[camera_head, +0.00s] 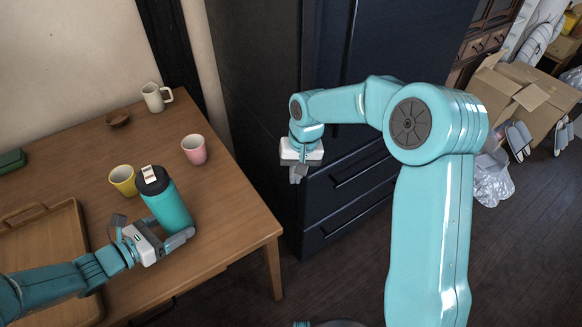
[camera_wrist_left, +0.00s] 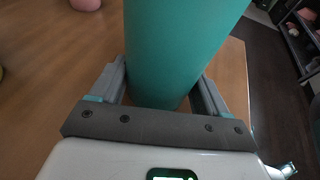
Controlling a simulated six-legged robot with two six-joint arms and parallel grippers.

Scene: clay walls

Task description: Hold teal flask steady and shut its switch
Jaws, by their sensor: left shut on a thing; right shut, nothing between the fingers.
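The teal flask (camera_head: 168,206) stands upright on the wooden table (camera_head: 222,232), near its right edge. It has a black lid (camera_head: 153,180) with a small white and orange switch (camera_head: 149,173) on top. My left gripper (camera_head: 157,235) is shut on the flask's lower body. In the left wrist view, its two fingers (camera_wrist_left: 160,95) sit on either side of the teal flask (camera_wrist_left: 180,45); the lid is out of that view. My right gripper (camera_head: 298,172) is shut and empty, in the air right of the table, before the dark cabinet.
A yellow cup (camera_head: 123,181) stands close left of the flask, a pink cup (camera_head: 194,149) behind it. A cream mug (camera_head: 155,97) and brown bowl (camera_head: 117,118) are farther back. A wooden tray (camera_head: 45,247) lies at left. The dark cabinet (camera_head: 345,175) stands beyond the table's right side.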

